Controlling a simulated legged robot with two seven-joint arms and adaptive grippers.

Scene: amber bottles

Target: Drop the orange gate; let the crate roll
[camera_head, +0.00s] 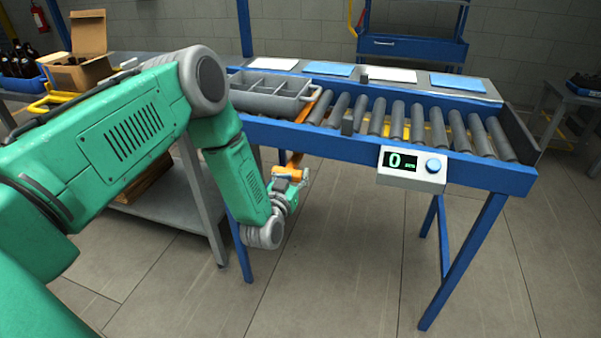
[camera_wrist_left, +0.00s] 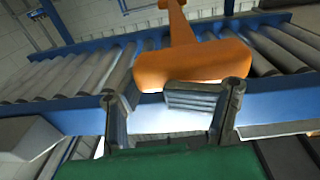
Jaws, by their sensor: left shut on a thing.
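The orange gate (camera_head: 305,108) stands across the blue-framed roller conveyor (camera_head: 480,172), with an orange lever (camera_head: 292,160) reaching down at the front side. My left gripper (camera_head: 289,180) is at the lower end of this lever, below the conveyor's front rail. In the left wrist view, the wide orange handle (camera_wrist_left: 190,65) fills the middle, and my left gripper (camera_wrist_left: 175,95) is shut on it; the exact contact is partly hidden. The grey divided crate (camera_head: 268,104) sits on the rollers, left of the gate and close to it. My right gripper is not in view.
A display box (camera_head: 412,168) reading 0 hangs on the front. Paper sheets (camera_head: 332,69) lie on the back shelf.

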